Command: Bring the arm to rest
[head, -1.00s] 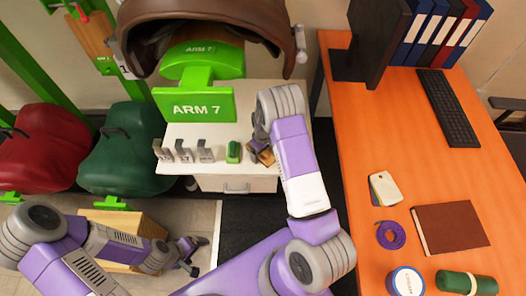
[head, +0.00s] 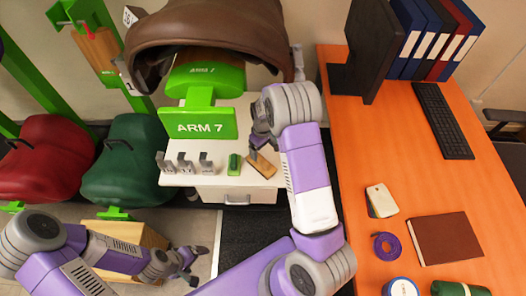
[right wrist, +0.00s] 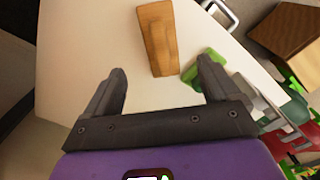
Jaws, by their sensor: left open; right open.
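My right gripper (head: 262,145) is open and empty above the white cabinet top, just behind a wooden block (head: 262,165) in the head view. In the right wrist view the open jaws (right wrist: 163,72) show, with the wooden block (right wrist: 157,38) lying flat on the white top (right wrist: 85,40), beyond the fingertips and apart from them. My left gripper (head: 190,265) is open at the lower left, low over the floor area beside a wooden box (head: 135,235).
A green block (head: 234,164) and several grey clips (head: 185,163) stand on the white top. Behind are a green ARM 7 sign (head: 198,123) and a brown saddle (head: 205,35). Red (head: 48,160) and green (head: 130,160) saddles hang left. An orange desk (head: 365,150) stands right.

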